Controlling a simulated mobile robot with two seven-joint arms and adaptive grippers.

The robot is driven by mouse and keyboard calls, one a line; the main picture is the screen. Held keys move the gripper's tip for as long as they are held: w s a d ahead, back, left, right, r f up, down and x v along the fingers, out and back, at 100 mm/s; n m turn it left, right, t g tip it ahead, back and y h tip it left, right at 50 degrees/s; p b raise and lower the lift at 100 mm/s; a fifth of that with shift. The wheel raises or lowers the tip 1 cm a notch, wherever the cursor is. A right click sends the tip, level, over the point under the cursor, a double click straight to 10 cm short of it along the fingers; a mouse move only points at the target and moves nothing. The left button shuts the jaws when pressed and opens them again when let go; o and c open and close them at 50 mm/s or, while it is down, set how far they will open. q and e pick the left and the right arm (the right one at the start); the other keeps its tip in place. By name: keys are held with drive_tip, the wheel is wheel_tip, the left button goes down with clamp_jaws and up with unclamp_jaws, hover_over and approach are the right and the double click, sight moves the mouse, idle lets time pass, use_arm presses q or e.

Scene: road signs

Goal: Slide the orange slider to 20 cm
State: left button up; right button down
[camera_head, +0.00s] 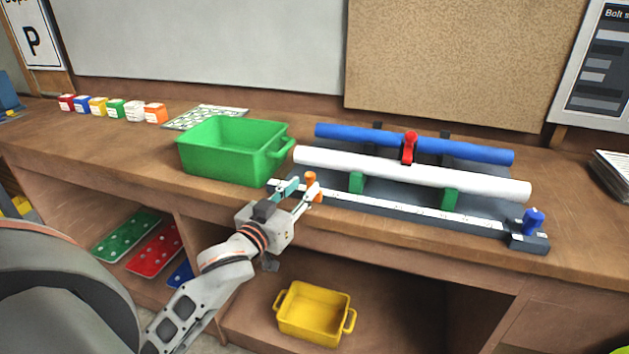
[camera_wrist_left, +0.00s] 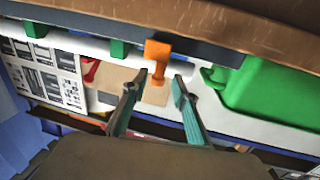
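The orange slider (camera_head: 311,181) sits near the left end of the white ruler rail (camera_head: 410,212) along the table's front edge. The rail's scale marks are too small to read. My left gripper (camera_head: 299,190) is open at the slider, coming from the front left. In the left wrist view the orange slider (camera_wrist_left: 157,52) stands upright in the picture, its lower end level with the gap between the fingertips of my left gripper (camera_wrist_left: 161,80). I cannot tell whether either finger touches it. My right gripper is not in view.
A green bin (camera_head: 225,150) stands close behind and left of my left gripper. A white tube (camera_head: 420,175), a blue tube (camera_head: 350,133) and a red clamp (camera_head: 409,147) lie behind the rail. A blue knob (camera_head: 533,220) stands at the rail's right end.

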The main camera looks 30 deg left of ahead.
sight(308, 183)
use_arm(q)
drive_tip(key=shift+w+a, duration=0.15)
drive_tip(key=shift+w, duration=2.05)
clamp_jaws()
drive_tip(key=shift+w+d, duration=0.1)
drive_tip(key=shift+d, duration=0.45)
drive_tip(key=d, duration=0.2)
drive_tip(key=w+d+p, duration=0.1)
drive_tip(key=d, duration=0.2)
drive_tip(key=d+p, duration=0.1)
drive_tip(key=d, duration=0.1)
drive_tip(key=shift+w+d+f, duration=0.1)
drive_tip(key=shift+w+d, duration=0.2)
drive_tip(key=shift+w, duration=0.1)
drive_tip(key=shift+w+d, duration=0.15)
drive_tip(key=shift+d, duration=0.45)
